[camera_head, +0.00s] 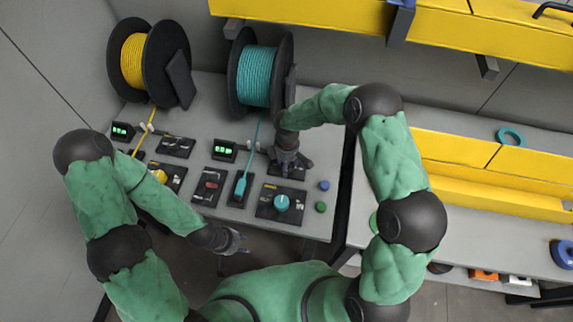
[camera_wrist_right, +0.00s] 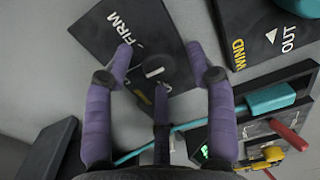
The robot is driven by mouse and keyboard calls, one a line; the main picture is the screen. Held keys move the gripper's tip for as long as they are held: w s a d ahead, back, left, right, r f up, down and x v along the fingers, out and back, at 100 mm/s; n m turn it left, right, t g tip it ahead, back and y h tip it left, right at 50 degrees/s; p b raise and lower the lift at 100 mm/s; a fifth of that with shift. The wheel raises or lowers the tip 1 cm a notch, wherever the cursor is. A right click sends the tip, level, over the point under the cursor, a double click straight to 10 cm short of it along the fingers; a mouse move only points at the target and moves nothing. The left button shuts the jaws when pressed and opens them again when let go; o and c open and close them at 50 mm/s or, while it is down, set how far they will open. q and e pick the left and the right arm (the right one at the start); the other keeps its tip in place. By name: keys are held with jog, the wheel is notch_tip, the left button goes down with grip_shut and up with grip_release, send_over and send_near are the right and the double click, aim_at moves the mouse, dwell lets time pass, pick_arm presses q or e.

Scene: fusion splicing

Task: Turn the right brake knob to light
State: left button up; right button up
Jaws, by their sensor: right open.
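The right brake plate (camera_wrist_right: 105,35) is black, with the word FIRM readable in the right wrist view. Its small dark knob (camera_wrist_right: 153,68) has a light mark on top. My right gripper (camera_wrist_right: 160,60) is open, its purple fingers spread on either side of the knob; contact is not clear. In the head view my right gripper (camera_head: 287,165) is over the plate (camera_head: 270,168) and hides most of it. The word for light is not readable. My left gripper (camera_head: 236,241) hangs in front of the panel's front edge, fingers apparently spread and empty.
A teal spool (camera_head: 258,77) and a yellow spool (camera_head: 133,60) stand behind the panel. A plate with a teal knob (camera_head: 281,202) is in front of the right gripper. Blue (camera_head: 324,185) and green (camera_head: 320,207) buttons sit to its right. A lit green display (camera_head: 224,150) is to the left.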

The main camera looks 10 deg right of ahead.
notch_tip(320, 180, up, 11)
jog(key=shift+w+r, duration=0.2)
dwell(0.6)
